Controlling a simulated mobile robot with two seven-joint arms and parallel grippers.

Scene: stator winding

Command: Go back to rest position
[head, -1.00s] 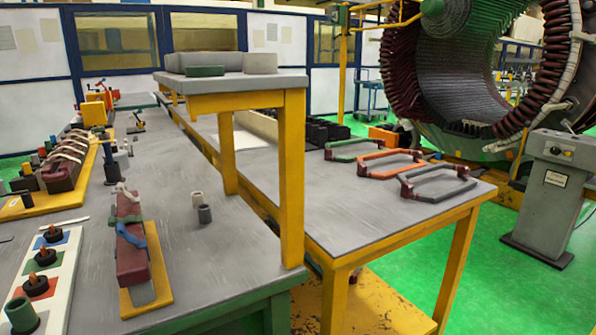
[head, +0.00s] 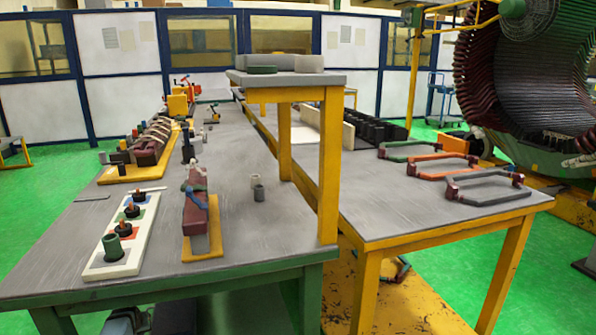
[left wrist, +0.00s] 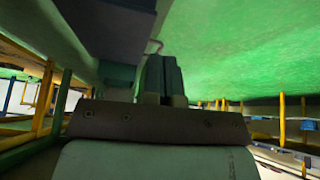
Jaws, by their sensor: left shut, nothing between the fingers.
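My left gripper (left wrist: 162,78) shows in the left wrist view with its two fingers together, shut and empty. Green floor (left wrist: 235,70) fills much of that view, and no work object is near the fingertips. Neither gripper shows in the head view, and my right gripper is in no view.
A raised shelf (head: 290,80) on yellow legs stands above the benches. The right-hand table (head: 400,215) carries green, orange and grey frames (head: 490,187). A large stator (head: 530,85) stands at the right. Green floor (head: 35,190) is open at the left.

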